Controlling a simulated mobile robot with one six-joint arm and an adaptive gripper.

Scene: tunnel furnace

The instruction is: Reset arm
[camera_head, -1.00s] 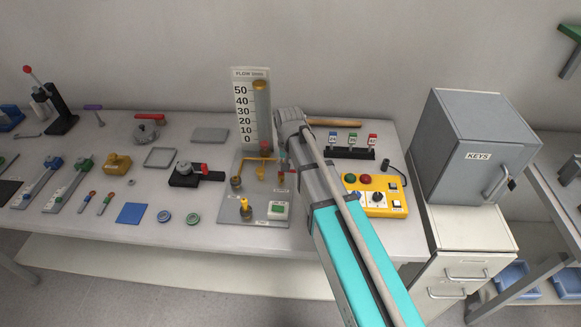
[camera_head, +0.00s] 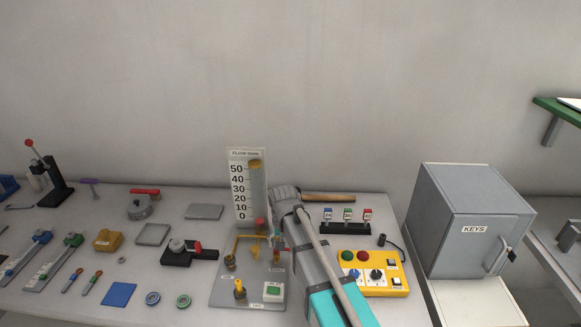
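My arm reaches in from the bottom right of the head view, over the workbench (camera_head: 120,205). Its turquoise and grey links hide most of my gripper, whose fingers are not clearly seen beyond the wrist, close to the flow panel (camera_head: 222,293). I cannot tell whether it is open or shut, or whether it touches anything.
A yellow button box (camera_head: 372,286) and a black rack of coloured tags (camera_head: 347,226) lie right of my arm. The grey KEYS cabinet (camera_head: 455,210) stands farther right. Tools and small parts crowd the bench's left side. The wall rises behind; the space above the bench is clear.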

